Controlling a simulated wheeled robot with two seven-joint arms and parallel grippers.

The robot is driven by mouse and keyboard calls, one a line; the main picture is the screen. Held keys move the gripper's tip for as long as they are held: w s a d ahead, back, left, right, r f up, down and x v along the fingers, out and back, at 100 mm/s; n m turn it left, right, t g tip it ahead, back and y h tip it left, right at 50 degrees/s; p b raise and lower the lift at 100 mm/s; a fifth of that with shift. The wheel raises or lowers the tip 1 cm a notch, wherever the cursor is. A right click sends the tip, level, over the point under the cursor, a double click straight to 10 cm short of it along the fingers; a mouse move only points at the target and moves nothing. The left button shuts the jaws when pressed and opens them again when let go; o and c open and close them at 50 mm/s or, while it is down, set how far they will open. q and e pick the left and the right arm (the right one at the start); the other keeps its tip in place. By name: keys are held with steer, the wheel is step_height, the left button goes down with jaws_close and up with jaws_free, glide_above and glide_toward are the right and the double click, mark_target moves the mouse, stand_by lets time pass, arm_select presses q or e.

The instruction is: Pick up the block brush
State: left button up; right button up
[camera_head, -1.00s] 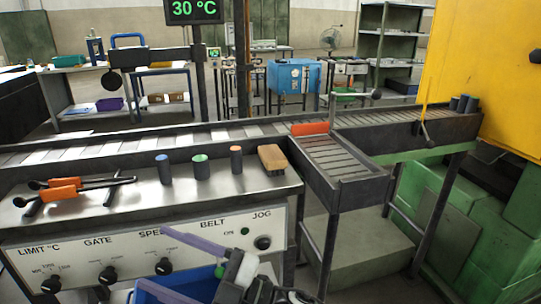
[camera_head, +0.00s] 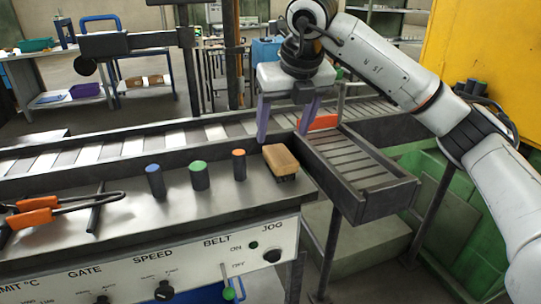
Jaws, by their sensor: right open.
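The block brush (camera_head: 281,161) has a tan wooden back with darker bristles below. It lies bristles down near the right end of the grey bench top, beside the conveyor's side branch. My right gripper (camera_head: 283,138) hangs pointing down above and just behind the brush in the picture. Its two purple fingers are spread wide, with nothing between them. The fingertips look apart from the brush. My left gripper is not in view.
Three dark cylinders with blue (camera_head: 154,180), green (camera_head: 199,175) and orange (camera_head: 239,164) tops stand left of the brush. Orange-handled tongs (camera_head: 35,217) lie at the left. The roller conveyor (camera_head: 130,149) runs behind, and its side branch (camera_head: 355,172) lies to the right.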

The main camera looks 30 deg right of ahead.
mark_target(280, 155)
steer(key=x, duration=0.4)
steer(key=shift+s, duration=0.2)
steer(key=p+x, duration=0.1)
steer(key=x, duration=0.4)
steer(key=shift+s+d, duration=0.1)
steer(key=shift+f, duration=0.15)
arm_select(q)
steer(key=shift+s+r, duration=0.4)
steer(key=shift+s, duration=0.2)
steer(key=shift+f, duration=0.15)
arm_select(e)
steer(key=shift+f, duration=0.2)
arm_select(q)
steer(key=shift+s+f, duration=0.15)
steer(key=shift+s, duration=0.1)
arm_select(e)
steer(key=c, duration=1.2)
